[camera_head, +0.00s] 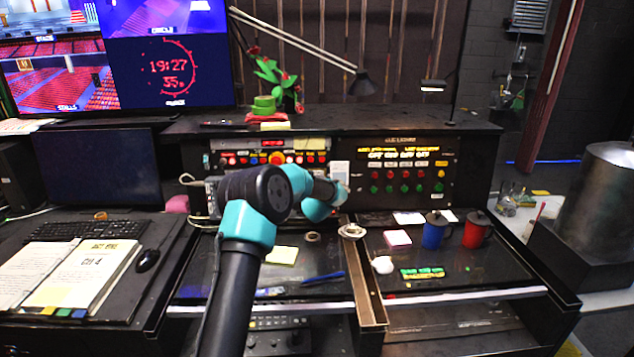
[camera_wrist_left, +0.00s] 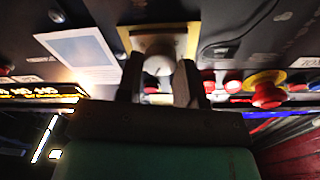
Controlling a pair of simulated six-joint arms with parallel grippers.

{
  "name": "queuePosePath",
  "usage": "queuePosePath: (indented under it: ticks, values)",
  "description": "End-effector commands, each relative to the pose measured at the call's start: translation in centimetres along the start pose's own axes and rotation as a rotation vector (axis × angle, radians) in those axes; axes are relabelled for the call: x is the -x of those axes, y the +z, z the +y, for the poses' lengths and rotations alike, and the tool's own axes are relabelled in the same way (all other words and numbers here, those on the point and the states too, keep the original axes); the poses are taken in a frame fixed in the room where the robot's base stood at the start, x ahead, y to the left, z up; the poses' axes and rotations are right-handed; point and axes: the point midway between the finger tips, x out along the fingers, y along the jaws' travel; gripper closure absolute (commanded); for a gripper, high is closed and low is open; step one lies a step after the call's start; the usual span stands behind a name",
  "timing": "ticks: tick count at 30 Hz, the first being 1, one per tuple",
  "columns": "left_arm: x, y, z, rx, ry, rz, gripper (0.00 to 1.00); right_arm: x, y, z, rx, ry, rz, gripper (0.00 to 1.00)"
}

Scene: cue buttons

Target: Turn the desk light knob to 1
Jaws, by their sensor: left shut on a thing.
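The desk light knob (camera_wrist_left: 158,64) is a round pale knob on a yellow-edged plate (camera_wrist_left: 190,42) in the left wrist view. My left gripper (camera_wrist_left: 158,84) has its two dark fingers on either side of the knob and is shut on it. The knob's pointer and scale marks are too blurred to read. In the head view my left arm reaches up to the console's red-lit panel (camera_head: 229,161), and its wrist hides the knob and the fingertips. My right gripper is not in view.
A red mushroom button (camera_wrist_left: 267,95) on a yellow base sits beside the knob, with smaller red buttons nearby. A white label (camera_wrist_left: 80,50) is on the other side. A blue mug (camera_head: 434,232) and a red mug (camera_head: 477,230) stand on the desk at right.

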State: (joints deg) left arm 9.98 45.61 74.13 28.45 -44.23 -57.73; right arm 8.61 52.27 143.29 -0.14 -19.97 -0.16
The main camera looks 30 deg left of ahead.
Motion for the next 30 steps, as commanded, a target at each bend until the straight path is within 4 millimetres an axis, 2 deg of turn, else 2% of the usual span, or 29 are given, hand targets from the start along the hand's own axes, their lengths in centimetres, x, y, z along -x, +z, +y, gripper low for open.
queuePosePath:
  ticks: [1, 5, 17, 30]
  values:
    - [0.0, 0.0, 0.0, 0.0, 0.0, 0.0, 0.78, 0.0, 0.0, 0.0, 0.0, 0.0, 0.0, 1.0]
    - [0.01, 0.0, 0.0, 0.0, 0.0, 0.0, 0.89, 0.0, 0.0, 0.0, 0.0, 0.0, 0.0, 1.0]
    - [0.0, -0.02, 0.01, 0.057, -0.009, 0.001, 0.89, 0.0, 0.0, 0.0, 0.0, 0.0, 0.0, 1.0]
    - [-0.03, -0.05, 0.04, 0.353, -0.055, 0.002, 0.89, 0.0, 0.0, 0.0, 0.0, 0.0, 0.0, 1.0]
